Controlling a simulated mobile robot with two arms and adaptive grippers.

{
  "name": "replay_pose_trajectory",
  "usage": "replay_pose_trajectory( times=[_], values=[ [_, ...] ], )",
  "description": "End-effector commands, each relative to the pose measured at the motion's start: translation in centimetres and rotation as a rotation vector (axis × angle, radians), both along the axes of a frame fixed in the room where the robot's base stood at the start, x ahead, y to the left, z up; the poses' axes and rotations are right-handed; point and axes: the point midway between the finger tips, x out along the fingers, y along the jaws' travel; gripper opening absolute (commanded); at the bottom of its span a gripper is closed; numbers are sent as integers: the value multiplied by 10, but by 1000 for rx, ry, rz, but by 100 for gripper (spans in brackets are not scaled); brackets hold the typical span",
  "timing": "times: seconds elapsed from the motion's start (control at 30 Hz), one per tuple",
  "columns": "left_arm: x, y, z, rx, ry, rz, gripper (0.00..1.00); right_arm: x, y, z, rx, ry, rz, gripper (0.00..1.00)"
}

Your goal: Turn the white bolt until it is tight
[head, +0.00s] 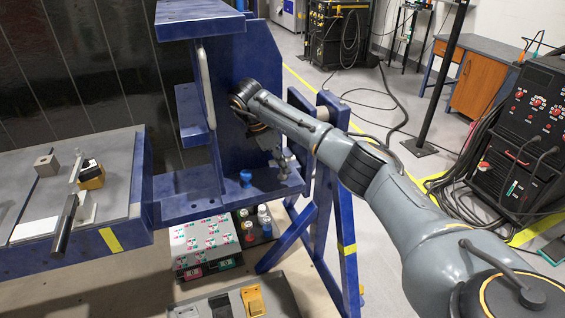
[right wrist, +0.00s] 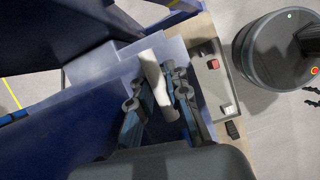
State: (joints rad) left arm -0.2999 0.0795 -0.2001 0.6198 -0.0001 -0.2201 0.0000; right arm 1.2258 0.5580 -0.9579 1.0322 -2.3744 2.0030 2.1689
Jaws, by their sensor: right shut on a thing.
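My right gripper (head: 276,161) reaches down over the shelf of the blue jig (head: 188,190) in the head view. The bolt looks like a plain white cylinder and leans slightly in that picture. Its lower end is hidden, so I cannot tell how deep it sits. My left gripper is not in view.
Blue jig uprights (head: 344,215) stand close to my right arm. Below the shelf are a patterned box (head: 204,241) and several small bottles (head: 264,219). A grey bench (head: 110,190) is at the left.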

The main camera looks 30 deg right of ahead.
Motion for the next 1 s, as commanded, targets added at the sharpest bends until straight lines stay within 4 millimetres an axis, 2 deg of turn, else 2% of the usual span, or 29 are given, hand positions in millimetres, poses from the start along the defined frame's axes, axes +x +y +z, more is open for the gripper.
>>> replay_pose_trajectory(
  times=[0.07, 0.1, 0.2, 0.57, 1.0],
  values=[
    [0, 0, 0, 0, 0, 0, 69, 0, 0, 0, 0, 1, -1, 0],
    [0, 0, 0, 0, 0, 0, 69, 0, 0, 0, 0, 1, -1, 21],
    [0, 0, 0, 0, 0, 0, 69, 0, 0, 0, 0, 1, 0, 42],
    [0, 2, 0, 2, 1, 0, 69, 1, 1, 3, -1, -1, 2, 42],
    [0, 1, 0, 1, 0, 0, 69, 9, 23, 59, -2, -2, 2, 42]
  ],
)
